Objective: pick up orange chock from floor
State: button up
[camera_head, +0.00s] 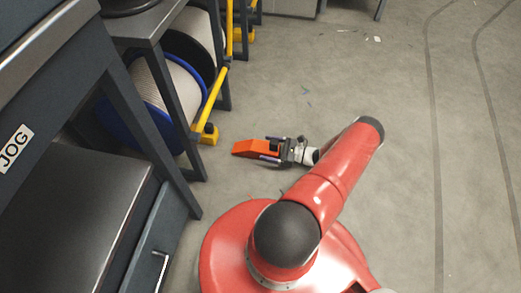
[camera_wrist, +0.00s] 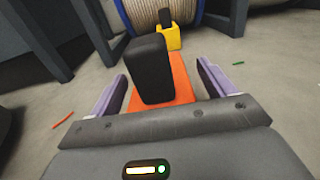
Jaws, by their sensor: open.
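The orange chock (camera_head: 250,148) lies on the floor in the head view, a wedge with its thin end pointing left, towards the yellow frame. My gripper (camera_head: 268,148) is low at its right end, with a finger on each side of it. In the wrist view the orange chock (camera_wrist: 180,77) lies between the two purple fingers of my gripper (camera_wrist: 159,88), with gaps visible on both sides. My gripper is open.
A blue-rimmed cable reel (camera_head: 165,95) and a yellow bar (camera_head: 217,95) with a yellow foot (camera_head: 207,135) stand just left of the chock. A dark bench (camera_head: 140,90) is at the left. The floor (camera_head: 400,200) at right is mostly clear, with small scraps.

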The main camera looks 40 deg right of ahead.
jog(key=shift+c, duration=0.3)
jog(key=c, duration=1.2)
jog(key=shift+c, duration=0.4)
jog(key=shift+r, duration=0.15)
